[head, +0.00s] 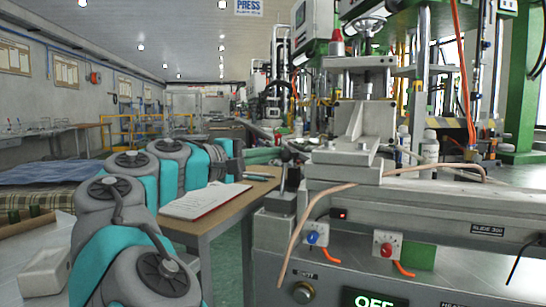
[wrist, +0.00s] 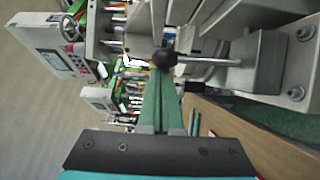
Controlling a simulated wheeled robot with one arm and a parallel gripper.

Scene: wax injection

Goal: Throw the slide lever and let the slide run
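The slide lever shows in the wrist view as a black ball knob (wrist: 166,58) on a thin metal rod. The rod runs right to a grey block (wrist: 254,64) on the machine. My gripper (wrist: 162,78) has green fingers lying side by side with no clear gap, and their tips are at the knob. I cannot tell whether they touch it. In the head view my gripper (head: 276,154) reaches right to the machine's left end, where the knob is small and hard to make out. The slide machine (head: 430,205) bears a "SLIDE" label.
The machine's front has a blue knob (head: 313,238), a red knob (head: 386,250) and a green display reading "OFF" (head: 374,301). A copper hose (head: 300,235) hangs down in front.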

